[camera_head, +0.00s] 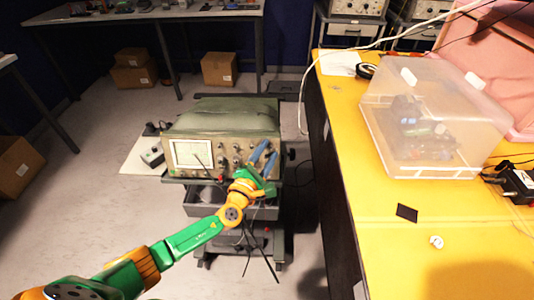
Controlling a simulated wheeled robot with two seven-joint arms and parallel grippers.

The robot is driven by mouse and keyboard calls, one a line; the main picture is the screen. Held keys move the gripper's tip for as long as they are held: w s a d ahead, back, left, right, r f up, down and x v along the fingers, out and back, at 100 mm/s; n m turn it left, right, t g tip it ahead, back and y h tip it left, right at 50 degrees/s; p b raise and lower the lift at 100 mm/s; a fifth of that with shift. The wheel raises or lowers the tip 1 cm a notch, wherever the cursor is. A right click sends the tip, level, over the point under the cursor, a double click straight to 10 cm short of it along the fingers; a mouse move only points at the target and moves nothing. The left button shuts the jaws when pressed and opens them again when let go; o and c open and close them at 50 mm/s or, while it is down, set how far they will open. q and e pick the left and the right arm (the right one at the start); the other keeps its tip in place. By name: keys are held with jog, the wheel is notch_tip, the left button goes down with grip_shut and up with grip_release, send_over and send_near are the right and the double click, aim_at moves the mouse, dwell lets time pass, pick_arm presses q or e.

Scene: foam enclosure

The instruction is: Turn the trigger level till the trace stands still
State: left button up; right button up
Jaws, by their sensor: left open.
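An oscilloscope (180,139) with a green-grey top stands on a dark wheeled cart (203,208). Its lit screen (188,157) is at the left of the front panel; the trace is too small to make out clearly. Several knobs (223,160) sit right of the screen. My left arm, green and orange, reaches up from the lower left. My left gripper (262,158) is open, with blue fingers in front of the panel's right side. It hides some controls there, and I cannot tell whether it touches a knob. My right gripper is not in view.
A yellow bench (380,215) runs along the right, holding a clear plastic box (433,120). A white cable (301,100) hangs beside its edge. Cables dangle before the cart. Cardboard boxes (219,69) lie on the floor behind. Open floor (110,210) lies left of the cart.

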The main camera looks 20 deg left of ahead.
pick_arm(q)
grip_shut()
